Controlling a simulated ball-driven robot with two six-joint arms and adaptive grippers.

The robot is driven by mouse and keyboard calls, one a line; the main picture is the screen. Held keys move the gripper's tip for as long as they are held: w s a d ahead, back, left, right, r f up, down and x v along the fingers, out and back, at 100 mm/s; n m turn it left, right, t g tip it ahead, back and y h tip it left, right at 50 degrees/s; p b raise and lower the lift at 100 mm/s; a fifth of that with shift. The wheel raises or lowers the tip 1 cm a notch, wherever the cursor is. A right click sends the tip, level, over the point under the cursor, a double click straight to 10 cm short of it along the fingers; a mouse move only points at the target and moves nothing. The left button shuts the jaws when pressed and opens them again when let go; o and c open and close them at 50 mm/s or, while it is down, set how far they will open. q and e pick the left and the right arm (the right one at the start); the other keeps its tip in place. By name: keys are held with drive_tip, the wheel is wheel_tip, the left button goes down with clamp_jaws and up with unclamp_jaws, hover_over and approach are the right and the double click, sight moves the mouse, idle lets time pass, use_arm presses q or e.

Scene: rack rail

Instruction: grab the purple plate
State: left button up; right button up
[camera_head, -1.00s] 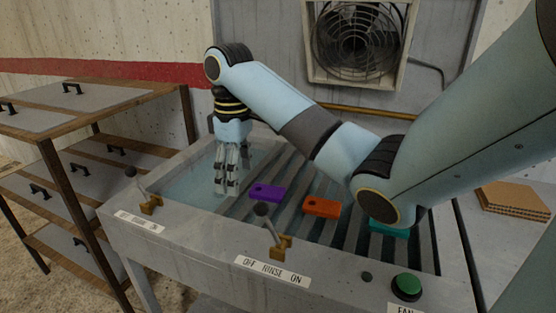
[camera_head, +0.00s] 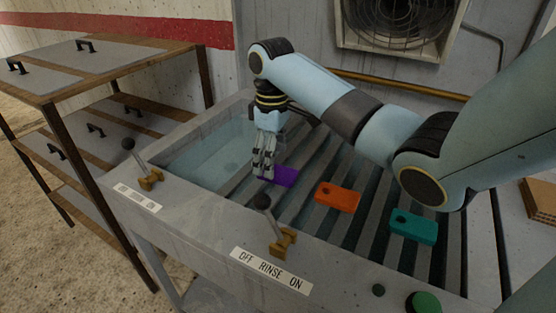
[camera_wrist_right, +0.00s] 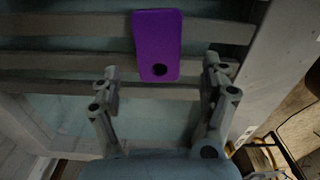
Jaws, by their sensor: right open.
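The purple plate (camera_head: 283,176) lies on the slatted rack beside the water basin. In the head view my right gripper (camera_head: 264,172) covers its left end. In the right wrist view the purple plate (camera_wrist_right: 157,45) shows whole, with a dark round hole at its near end. There my right gripper (camera_wrist_right: 162,75) is open, its fingers spread to either side of the plate's near end, with nothing between the tips but the plate ahead. I cannot tell whether the fingers touch it. My left gripper is not in view.
An orange plate (camera_head: 337,197) and a teal plate (camera_head: 413,226) lie on the slats to the right. Upright levers (camera_head: 264,203) and (camera_head: 129,145) stand on the front ledge. A water basin (camera_head: 205,155) is at left, a shelf unit (camera_head: 110,65) beyond it, a fan (camera_head: 395,22) behind.

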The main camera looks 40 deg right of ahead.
sight(278, 174)
wheel_tip(278, 174, down, 3)
drive_tip(key=shift+s+d+f, duration=0.1)
drive_tip(key=shift+d+f, duration=0.05)
drive_tip(key=shift+f, duration=0.05)
drive_tip(key=shift+c, duration=0.4)
drive_tip(key=c, duration=1.3)
drive_tip(key=shift+r, duration=0.1)
